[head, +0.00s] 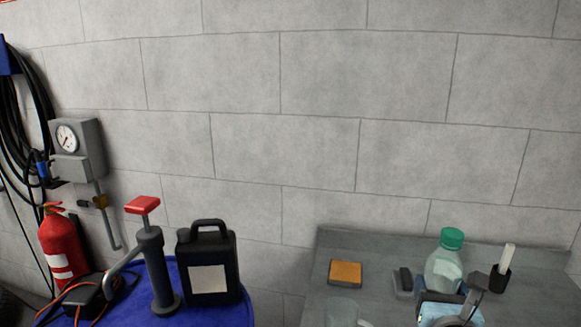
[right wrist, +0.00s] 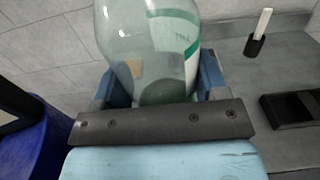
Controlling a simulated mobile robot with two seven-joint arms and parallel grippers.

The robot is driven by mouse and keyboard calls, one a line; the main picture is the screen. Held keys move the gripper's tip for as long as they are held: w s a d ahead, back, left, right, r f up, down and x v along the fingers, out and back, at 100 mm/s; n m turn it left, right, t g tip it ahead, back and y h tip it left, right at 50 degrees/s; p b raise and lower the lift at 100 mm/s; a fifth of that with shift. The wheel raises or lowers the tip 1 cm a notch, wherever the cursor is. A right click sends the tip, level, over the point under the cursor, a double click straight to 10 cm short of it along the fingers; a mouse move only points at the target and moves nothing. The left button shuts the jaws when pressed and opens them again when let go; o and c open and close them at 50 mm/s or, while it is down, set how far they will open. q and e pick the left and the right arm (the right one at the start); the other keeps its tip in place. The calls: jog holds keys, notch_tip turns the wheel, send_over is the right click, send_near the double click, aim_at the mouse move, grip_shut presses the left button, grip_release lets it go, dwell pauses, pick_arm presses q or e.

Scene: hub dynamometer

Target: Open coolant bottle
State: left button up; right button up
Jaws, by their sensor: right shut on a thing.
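The coolant bottle, a clear greenish bottle (head: 443,268) with a green cap (head: 452,238) and a pale label, stands upright at the grey bench on the right. The cap is on its neck. My right gripper (head: 446,290) is shut around the lower part of the bottle. In the right wrist view the bottle (right wrist: 150,45) is between the two blue fingers (right wrist: 163,85), its top cut off by the frame. Whether its base touches the bench is hidden by the gripper. My left gripper is in neither view.
On the grey bench (head: 380,250) are an orange sponge (head: 345,272), a clear container (head: 342,311) and a dark cup (head: 500,279) with a white stick, close right of the bottle. A blue cart (head: 235,312) at left holds a black jug (head: 208,265) and a red-handled pump (head: 155,265).

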jog(key=s+a+r+n+y+p, duration=0.1)
jog(key=s+a+y+p, duration=0.3)
jog(key=p, duration=0.8)
jog(key=shift+s+a+n+p, duration=0.4)
jog(key=shift+s+n, duration=0.4)
jog(key=shift+s, duration=0.45)
